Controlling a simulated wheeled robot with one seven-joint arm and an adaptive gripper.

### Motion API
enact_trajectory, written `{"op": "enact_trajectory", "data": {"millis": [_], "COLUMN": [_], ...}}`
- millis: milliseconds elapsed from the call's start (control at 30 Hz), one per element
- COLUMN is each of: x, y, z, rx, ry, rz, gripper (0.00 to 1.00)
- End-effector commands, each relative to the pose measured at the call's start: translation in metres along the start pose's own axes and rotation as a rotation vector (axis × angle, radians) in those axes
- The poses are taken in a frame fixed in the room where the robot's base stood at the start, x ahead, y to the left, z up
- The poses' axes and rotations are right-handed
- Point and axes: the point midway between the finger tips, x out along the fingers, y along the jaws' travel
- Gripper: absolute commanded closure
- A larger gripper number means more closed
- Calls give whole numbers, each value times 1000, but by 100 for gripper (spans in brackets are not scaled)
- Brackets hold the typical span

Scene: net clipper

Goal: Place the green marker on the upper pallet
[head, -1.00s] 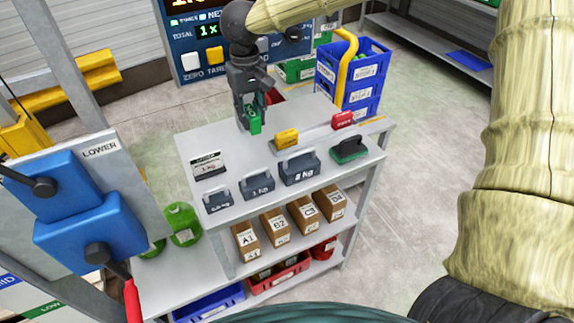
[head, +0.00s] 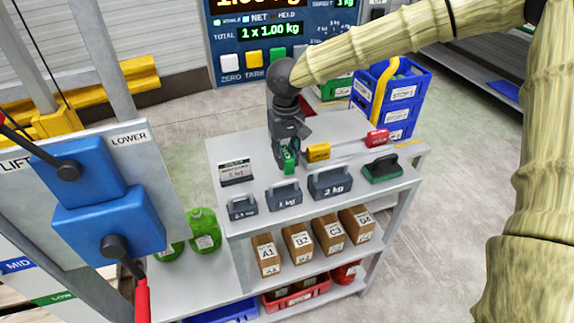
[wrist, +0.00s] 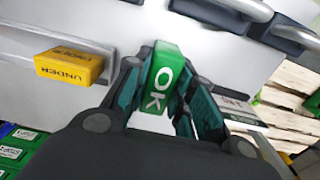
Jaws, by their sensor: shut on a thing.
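The green marker (head: 290,160), lettered OK, is held in my gripper (head: 286,155) over the grey bench top. In the wrist view the marker (wrist: 163,72) stands between my two fingers, which are closed on its sides. The yellow UNDER marker (head: 318,152) is just right of my gripper, and the red marker (head: 377,137) is further right along the strip. Wooden slats, apparently a pallet (wrist: 288,122), show at the right of the wrist view. I cannot tell whether this is the upper pallet.
Weights, including the 2 kg block (head: 330,184), stand along the bench's front edge. A green-based block (head: 383,169) is at the right. Blue crates (head: 403,92) stand behind. The blue lever boxes (head: 108,223) on the LIFT/LOWER panel fill the left foreground.

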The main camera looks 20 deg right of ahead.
Motion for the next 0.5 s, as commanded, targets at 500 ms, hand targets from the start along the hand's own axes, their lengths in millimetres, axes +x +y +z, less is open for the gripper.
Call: {"op": "enact_trajectory", "data": {"millis": [500], "x": [37], "y": [-1], "z": [0], "rx": [-1], "ry": [0], "rz": [-1], "gripper": [99]}}
